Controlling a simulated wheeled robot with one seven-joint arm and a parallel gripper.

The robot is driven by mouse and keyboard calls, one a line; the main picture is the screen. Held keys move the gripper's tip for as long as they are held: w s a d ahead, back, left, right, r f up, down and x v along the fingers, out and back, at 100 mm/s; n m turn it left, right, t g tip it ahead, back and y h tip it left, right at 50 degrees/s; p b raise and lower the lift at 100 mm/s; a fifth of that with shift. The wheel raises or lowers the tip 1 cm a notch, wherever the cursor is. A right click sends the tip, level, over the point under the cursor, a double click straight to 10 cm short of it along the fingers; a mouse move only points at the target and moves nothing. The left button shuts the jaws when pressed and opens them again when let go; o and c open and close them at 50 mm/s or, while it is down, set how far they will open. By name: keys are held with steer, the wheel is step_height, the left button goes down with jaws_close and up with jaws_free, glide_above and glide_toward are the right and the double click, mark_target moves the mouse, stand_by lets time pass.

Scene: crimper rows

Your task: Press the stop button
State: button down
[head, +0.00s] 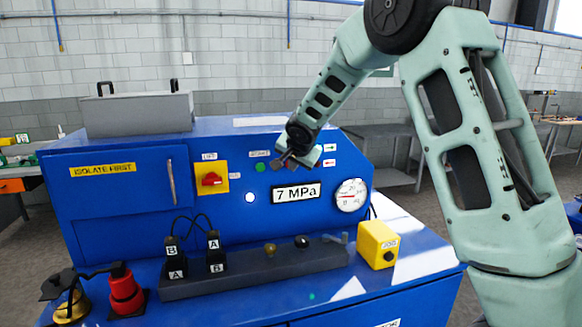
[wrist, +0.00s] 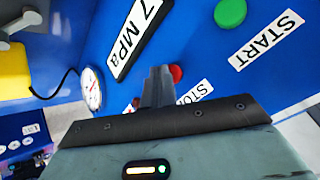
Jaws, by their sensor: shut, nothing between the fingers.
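The stop button is a small red round button (wrist: 177,73) on the blue panel, beside a white label (wrist: 194,93) reading STO, its end hidden by my gripper. In the wrist view my gripper (wrist: 159,70) is shut and empty, its fingertips just left of the red button and partly overlapping its edge. I cannot tell whether they touch it. In the head view my gripper (head: 279,164) is in front of the panel, right of the green button, and hides the stop button.
A green start button (head: 260,167) is close by; it also shows in the wrist view (wrist: 230,13). Around are a 7 MPa display (head: 297,193), a gauge (head: 351,195), a yellow-plated red switch (head: 211,179) and a yellow JOG box (head: 377,244). Plugs and levers stand on the ledge below.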

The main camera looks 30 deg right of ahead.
steer(key=shift+s+a+b, duration=0.25)
steer(key=shift+s+b, duration=0.4)
steer(key=shift+s, duration=0.15)
steer(key=shift+s+a+b, duration=0.25)
steer(key=shift+s+b, duration=0.4)
steer(key=shift+s, duration=0.15)
steer(key=shift+s+a+b, duration=0.2)
steer(key=shift+s+b, duration=0.5)
steer(key=shift+s, duration=0.1)
steer(key=shift+s+a+b, duration=0.25)
steer(key=shift+s+b, duration=0.4)
steer(key=shift+s, duration=0.15)
